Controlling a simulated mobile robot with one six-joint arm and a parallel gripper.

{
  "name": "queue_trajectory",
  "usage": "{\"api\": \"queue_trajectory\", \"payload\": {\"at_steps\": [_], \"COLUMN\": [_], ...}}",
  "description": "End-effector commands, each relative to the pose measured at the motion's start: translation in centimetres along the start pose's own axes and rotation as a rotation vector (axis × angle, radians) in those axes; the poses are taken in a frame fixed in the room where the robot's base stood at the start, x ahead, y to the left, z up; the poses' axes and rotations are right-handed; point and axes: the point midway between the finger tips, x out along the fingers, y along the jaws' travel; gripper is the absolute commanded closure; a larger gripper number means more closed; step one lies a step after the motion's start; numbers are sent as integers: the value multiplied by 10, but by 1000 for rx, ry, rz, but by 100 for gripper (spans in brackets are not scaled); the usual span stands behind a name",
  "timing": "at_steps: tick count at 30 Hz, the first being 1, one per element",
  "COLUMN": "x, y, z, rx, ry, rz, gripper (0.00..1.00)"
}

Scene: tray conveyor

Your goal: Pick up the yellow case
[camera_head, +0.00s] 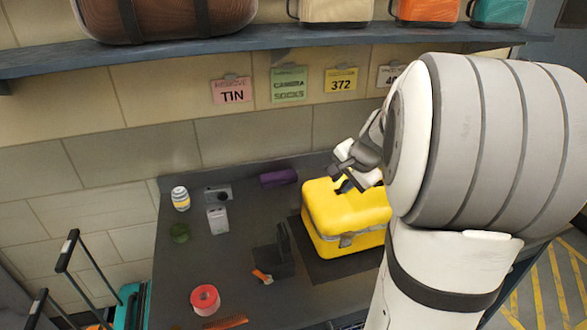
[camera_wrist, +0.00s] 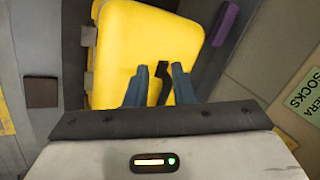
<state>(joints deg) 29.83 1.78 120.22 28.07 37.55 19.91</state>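The yellow case (camera_head: 335,215) stands on a dark mat on the table, right of centre in the head view. In the wrist view the yellow case (camera_wrist: 140,40) fills the upper middle. Its dark handle (camera_wrist: 162,82) shows on its top. My gripper (camera_head: 348,182) is directly above the case top, pointing down. In the wrist view the two fingers of my gripper (camera_wrist: 158,80) are apart, one on each side of the handle, with gaps showing. Whether the fingertips touch the case cannot be told. My arm hides the right end of the case in the head view.
A dark open box (camera_head: 272,258) stands left of the case. A purple object (camera_head: 279,178) lies behind it. A red tape roll (camera_head: 205,299), a white box (camera_head: 218,221) and a jar (camera_head: 181,198) stand further left. A shelf (camera_head: 250,40) with bags runs above.

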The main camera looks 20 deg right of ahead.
Motion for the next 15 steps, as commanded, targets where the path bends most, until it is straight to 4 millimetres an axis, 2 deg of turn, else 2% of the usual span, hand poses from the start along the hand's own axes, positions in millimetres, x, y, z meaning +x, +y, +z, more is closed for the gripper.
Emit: {"api": "queue_trajectory", "payload": {"at_steps": [1, 3, 6, 9, 15], "x": [2, 5, 9, 14, 36], "y": [2, 5, 10, 13, 12], "z": [-31, -62, -91, -103, -106], "rx": [111, 231, 341, 390, 395], "ry": [25, 55, 84, 95, 96], "rz": [-15, -39, -63, -73, -75], "gripper": [78, 78, 78, 78, 78]}}
